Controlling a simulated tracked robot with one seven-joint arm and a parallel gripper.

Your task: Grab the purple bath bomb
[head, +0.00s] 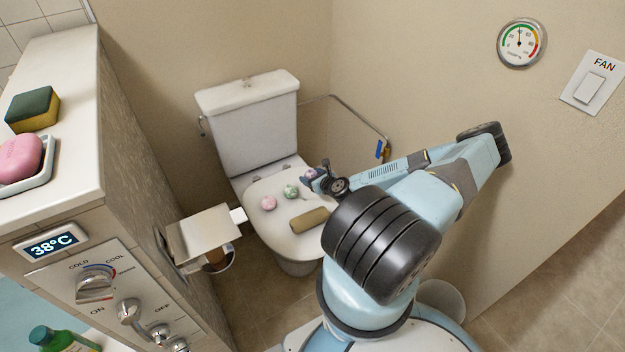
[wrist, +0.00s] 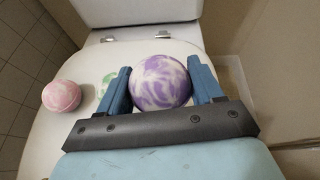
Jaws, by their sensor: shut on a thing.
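The purple and white marbled bath bomb (wrist: 160,84) sits between the two blue fingers of my gripper (wrist: 160,72) in the wrist view. My gripper is shut on it. In the head view, the bath bomb (head: 311,174) is partly hidden by my gripper (head: 316,178) at the right side of the closed toilet lid (head: 262,188). I cannot tell whether it still touches the lid. A green and white bath bomb (head: 291,191) lies just left of it, mostly hidden by the left finger in the wrist view. A pink bath bomb (head: 268,203) lies further left on the lid.
A brown cylinder (head: 309,220) lies near the lid's front. The cistern (head: 247,98) stands behind the lid. A grab rail (head: 350,108) runs along the right wall. A paper holder (head: 203,237) juts out at the left, by a tiled partition with a sponge (head: 33,109) on top.

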